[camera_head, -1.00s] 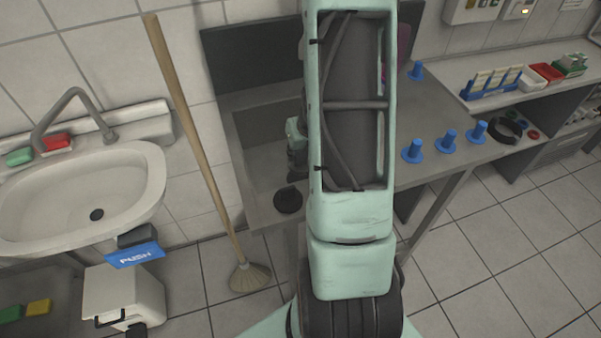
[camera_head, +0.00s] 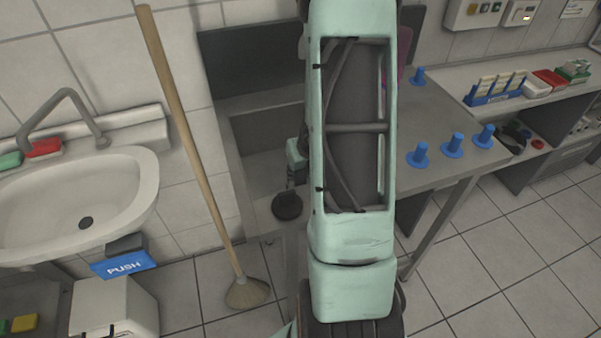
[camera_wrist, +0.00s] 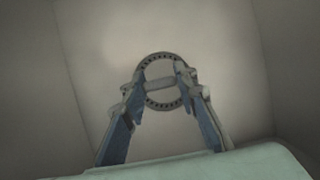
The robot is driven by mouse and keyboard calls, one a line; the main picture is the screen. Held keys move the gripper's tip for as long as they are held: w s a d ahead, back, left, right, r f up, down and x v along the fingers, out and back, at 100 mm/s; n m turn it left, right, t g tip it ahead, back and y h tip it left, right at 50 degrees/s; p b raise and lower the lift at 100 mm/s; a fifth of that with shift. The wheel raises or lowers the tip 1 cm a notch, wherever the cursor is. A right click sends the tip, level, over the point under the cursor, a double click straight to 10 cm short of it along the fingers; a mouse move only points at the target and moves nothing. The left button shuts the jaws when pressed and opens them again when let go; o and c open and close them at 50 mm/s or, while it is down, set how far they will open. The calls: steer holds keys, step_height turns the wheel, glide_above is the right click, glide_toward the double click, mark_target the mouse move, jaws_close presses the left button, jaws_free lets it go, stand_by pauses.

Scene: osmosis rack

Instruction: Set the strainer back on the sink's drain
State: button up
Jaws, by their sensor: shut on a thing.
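In the wrist view, the strainer (camera_wrist: 162,104) is a grey ring with small holes around its rim and a bar across its middle. My gripper (camera_wrist: 162,84) is shut on that bar, with one blue-grey finger at each side. A plain grey-brown surface lies behind the strainer; I cannot tell the gap between them. In the head view, the metal sink (camera_head: 262,133) is at centre, partly hidden by my arm. The strainer cannot be made out there. No drain shows in the wrist view.
A dark round object (camera_head: 287,206) shows at the metal sink's front; I cannot tell what it is. A white washbasin (camera_head: 40,205) with a dark drain hole stands left. A broom (camera_head: 190,135) leans between the sinks. Several blue pegs (camera_head: 453,146) stand on the counter to the right.

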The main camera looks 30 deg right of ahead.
steer(key=shift+f+b, duration=0.3)
steer(key=o, duration=1.2)
steer(key=shift+c, duration=0.2)
steer(key=shift+r, duration=0.1)
steer(key=shift+r, duration=0.1)
steer(key=shift+r+p, duration=0.25)
steer(key=shift+p, duration=0.25)
steer(key=p+v, duration=0.7)
steer(key=v, duration=0.4)
steer(key=shift+s+r, duration=0.2)
steer(key=shift+r, duration=0.15)
